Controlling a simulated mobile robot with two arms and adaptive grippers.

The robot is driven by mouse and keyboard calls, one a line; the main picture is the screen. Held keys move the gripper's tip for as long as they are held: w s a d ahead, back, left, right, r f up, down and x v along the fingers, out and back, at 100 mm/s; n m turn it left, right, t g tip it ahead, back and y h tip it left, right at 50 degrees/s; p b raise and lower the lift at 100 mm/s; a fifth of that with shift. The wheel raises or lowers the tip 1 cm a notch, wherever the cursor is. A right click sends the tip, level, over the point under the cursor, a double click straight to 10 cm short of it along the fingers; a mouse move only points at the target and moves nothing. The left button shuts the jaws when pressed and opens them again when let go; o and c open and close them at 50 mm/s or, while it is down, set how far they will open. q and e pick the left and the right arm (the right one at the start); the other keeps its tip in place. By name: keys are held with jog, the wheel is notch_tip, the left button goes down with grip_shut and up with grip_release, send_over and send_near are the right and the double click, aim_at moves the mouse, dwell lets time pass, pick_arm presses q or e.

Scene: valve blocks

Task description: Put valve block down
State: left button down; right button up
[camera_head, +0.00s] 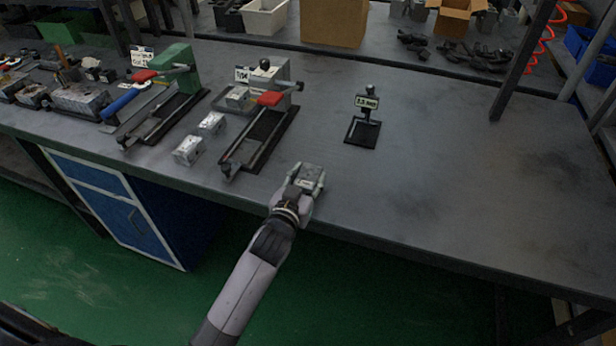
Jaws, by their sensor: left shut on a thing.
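My left gripper (306,184) is at the front edge of the grey workbench (450,190), near the middle of the view. It is shut on a small grey metal valve block (310,173). The fingers hide part of that block, and I cannot tell whether it touches the bench top. Two more valve blocks (189,150) (212,124) lie on the bench to the left, between two fixtures. Another block (237,97) sits behind them. My right gripper is not in view.
A grey fixture with a red handle (270,99) stands just left of the gripper. A green fixture (178,68) is further left. Boxes (334,22) line the back.

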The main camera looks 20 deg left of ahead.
pick_arm(q)
jog(key=shift+f, duration=0.1)
jog(key=c, duration=0.9)
grip_release()
jog(key=shift+c, duration=0.2)
jog(key=shift+f, duration=0.1)
jog(key=shift+f+b, duration=0.1)
jog(key=shift+b, duration=0.5)
jog(key=s+r, duration=0.2)
jog(key=s, duration=1.5)
jog(key=shift+s+a+r+b, duration=0.15)
jog(key=shift+a+r+b, duration=0.15)
jog(key=shift+a+b, duration=0.1)
